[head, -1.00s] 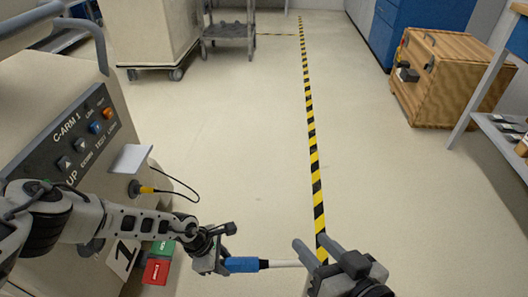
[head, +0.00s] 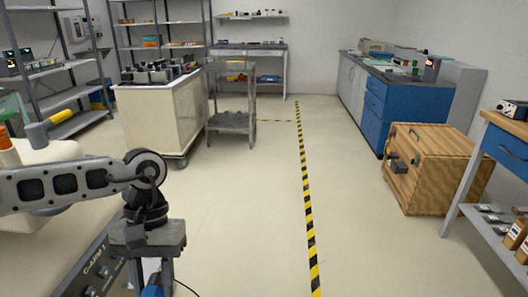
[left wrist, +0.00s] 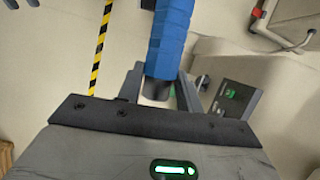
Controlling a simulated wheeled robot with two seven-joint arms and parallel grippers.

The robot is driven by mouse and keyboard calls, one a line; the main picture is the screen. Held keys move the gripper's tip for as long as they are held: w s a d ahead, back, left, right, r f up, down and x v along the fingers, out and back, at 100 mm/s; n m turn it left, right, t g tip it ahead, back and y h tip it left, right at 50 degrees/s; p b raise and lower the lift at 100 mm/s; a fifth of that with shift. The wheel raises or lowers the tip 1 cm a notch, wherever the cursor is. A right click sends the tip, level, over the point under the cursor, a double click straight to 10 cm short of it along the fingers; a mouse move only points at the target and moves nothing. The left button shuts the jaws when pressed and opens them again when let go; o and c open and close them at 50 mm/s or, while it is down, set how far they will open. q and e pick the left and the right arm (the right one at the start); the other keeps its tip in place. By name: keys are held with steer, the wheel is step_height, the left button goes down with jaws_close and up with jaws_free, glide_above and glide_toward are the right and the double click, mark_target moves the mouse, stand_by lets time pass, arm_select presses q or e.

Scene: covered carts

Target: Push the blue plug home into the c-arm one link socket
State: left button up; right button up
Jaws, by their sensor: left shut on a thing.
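My left gripper (head: 152,270) is low at the left of the head view, beside the C-ARM 1 cart panel (head: 98,268). It is shut on the blue plug (head: 153,289), which only just shows at the bottom edge. In the left wrist view the blue plug (left wrist: 172,35) stands between the two fingers, its dark end toward the palm. The plug's front end and the link one socket are out of sight. Two grey tips, apart, at the top left corner of the left wrist view look like my right gripper (left wrist: 22,3); the head view does not show it.
A cream cart (head: 160,118) with boxes on top and a grey trolley (head: 232,110) stand ahead. A wooden crate (head: 428,170) and a blue-fronted bench (head: 400,105) are on the right. The floor along the striped tape (head: 304,180) is clear.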

arm_select(q)
steer(key=shift+s+a+r, duration=0.1)
steer(key=shift+a+r, duration=0.1)
steer(key=shift+r, duration=0.3)
steer(key=shift+m, duration=0.3)
